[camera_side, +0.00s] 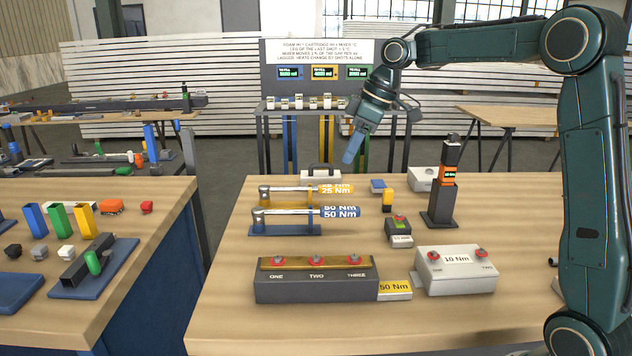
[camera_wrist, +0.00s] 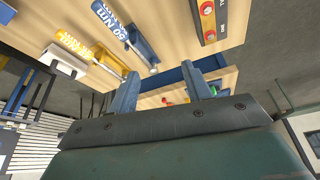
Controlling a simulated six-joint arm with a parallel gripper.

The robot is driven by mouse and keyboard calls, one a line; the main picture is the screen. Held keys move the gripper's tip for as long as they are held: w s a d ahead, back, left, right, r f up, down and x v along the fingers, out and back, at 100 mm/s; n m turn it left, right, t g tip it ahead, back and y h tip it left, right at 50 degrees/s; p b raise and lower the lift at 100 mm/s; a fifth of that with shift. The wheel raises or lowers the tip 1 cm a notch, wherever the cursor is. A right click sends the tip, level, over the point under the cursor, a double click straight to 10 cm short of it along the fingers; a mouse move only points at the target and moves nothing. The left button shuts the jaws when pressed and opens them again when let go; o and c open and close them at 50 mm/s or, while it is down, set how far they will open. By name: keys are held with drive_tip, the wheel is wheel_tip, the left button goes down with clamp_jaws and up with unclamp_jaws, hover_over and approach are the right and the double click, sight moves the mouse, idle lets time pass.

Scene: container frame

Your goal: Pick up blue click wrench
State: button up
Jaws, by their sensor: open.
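The blue click wrench (camera_side: 338,212), marked 50 Nm, lies level on a blue stand (camera_side: 285,230) at the left of the wooden table. Its blue handle points right and its metal ratchet head is at the left. It also shows in the wrist view (camera_wrist: 112,22), handle at the upper left. The yellow wrench (camera_side: 335,189), marked 25 Nm, lies parallel behind it. My gripper (camera_side: 350,158) is in the air above and behind both wrenches. In the wrist view its two blue fingers (camera_wrist: 160,72) are apart with nothing between them.
A dark box with red buttons (camera_side: 316,280) stands in front. A white 10 Nm box (camera_side: 456,271) and a black post (camera_side: 441,200) stand to the right. A white case with a handle (camera_side: 320,175) is behind the wrenches. Another table (camera_side: 170,215) is at the left.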

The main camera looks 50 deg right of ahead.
drive_tip(key=w+d+f+n, duration=0.2)
drive_tip(key=w+d+f, duration=0.5)
drive_tip(key=d+f, duration=0.1)
drive_tip(key=shift+d+n+g+y, duration=0.3)
drive_tip(key=shift+d+y, duration=0.1)
drive_tip(key=shift+d, duration=0.5)
hover_over(331, 207)
drive_tip(key=s+d, duration=0.2)
drive_tip(key=shift+w+a+f, duration=0.15)
drive_tip(key=shift+f, duration=1.8)
drive_tip(key=shift+w+a+f, duration=0.1)
drive_tip(key=shift+f, duration=1.85)
drive_tip(key=shift+f, duration=0.1)
drive_tip(key=shift+x, duration=2.5)
drive_tip(key=shift+s, duration=0.15)
clamp_jaws()
